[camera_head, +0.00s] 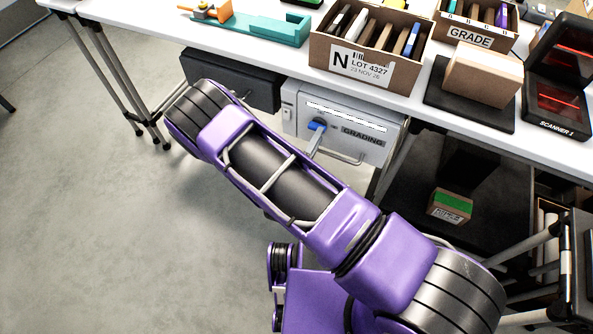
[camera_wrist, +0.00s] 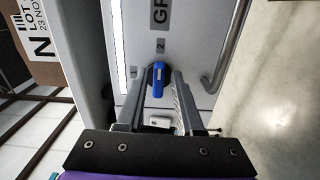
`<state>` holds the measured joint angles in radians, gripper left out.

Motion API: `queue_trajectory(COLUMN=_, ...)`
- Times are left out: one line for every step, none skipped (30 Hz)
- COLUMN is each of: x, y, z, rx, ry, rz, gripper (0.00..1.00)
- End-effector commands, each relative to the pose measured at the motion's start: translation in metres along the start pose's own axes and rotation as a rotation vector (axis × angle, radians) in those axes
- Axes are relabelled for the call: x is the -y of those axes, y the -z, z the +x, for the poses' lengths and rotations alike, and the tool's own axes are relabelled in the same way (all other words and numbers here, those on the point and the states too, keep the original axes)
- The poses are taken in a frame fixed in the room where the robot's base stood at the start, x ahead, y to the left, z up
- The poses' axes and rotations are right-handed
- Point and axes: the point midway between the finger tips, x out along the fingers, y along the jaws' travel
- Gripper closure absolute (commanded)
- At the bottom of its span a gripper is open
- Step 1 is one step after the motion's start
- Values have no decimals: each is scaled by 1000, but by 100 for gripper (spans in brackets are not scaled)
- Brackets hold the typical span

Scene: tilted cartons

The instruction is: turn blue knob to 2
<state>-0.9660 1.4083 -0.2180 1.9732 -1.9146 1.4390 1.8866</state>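The blue knob (camera_head: 317,126) is on the front of the light grey box marked GRADING (camera_head: 372,150) under the table edge. In the wrist view the knob (camera_wrist: 158,80) lies between the two fingers of my gripper (camera_wrist: 159,76), with a gap on each side. My gripper is open around it and holds nothing. A small label "2" (camera_wrist: 160,46) shows on the panel just above the knob in the wrist view. The knob's long side runs roughly up and down there. Which mark it points to is not clear. In the head view my arm partly hides the panel.
A bar handle (camera_wrist: 226,50) stands out from the panel to the right in the wrist view. A carton marked LOT 4327 (camera_head: 362,67) sits on the table above. A dark box (camera_head: 232,80) hangs left of the grey box. The floor at left is clear.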

Motion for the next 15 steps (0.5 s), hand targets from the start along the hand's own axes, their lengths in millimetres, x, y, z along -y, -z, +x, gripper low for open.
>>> queue_trajectory(x=0, y=-3, z=-10, rx=4, ry=0, rz=-6, gripper=50)
queue_trajectory(x=0, y=-2, z=-18, rx=1, ry=0, rz=-7, gripper=50)
queue_trajectory(x=0, y=-2, z=-28, rx=-1, ry=1, rz=-8, gripper=50)
queue_trajectory(x=0, y=-2, z=-36, rx=-2, ry=0, rz=-9, gripper=50)
queue_trajectory(x=0, y=-1, z=-44, rx=-5, ry=0, rz=-9, gripper=50)
queue_trajectory(x=0, y=-1, z=-54, rx=-6, ry=0, rz=-10, gripper=50)
queue_trajectory(x=-1, y=-1, z=-62, rx=-7, ry=0, rz=-11, gripper=50)
queue_trajectory(x=-1, y=0, z=-70, rx=-9, ry=-1, rz=-11, gripper=50)
queue_trajectory(x=-1, y=0, z=-80, rx=-9, ry=-1, rz=-11, gripper=50)
queue_trajectory(x=-1, y=0, z=-88, rx=-12, ry=0, rz=-11, gripper=50)
queue_trajectory(x=-2, y=0, z=-96, rx=-12, ry=-2, rz=-11, gripper=50)
queue_trajectory(x=-1, y=1, z=-106, rx=-15, ry=-1, rz=-11, gripper=50)
queue_trajectory(x=-2, y=1, z=-113, rx=-14, ry=-2, rz=-12, gripper=50)
queue_trajectory(x=-2, y=1, z=-120, rx=-16, ry=-1, rz=-13, gripper=50)
queue_trajectory(x=-2, y=1, z=-129, rx=-17, ry=-2, rz=-12, gripper=50)
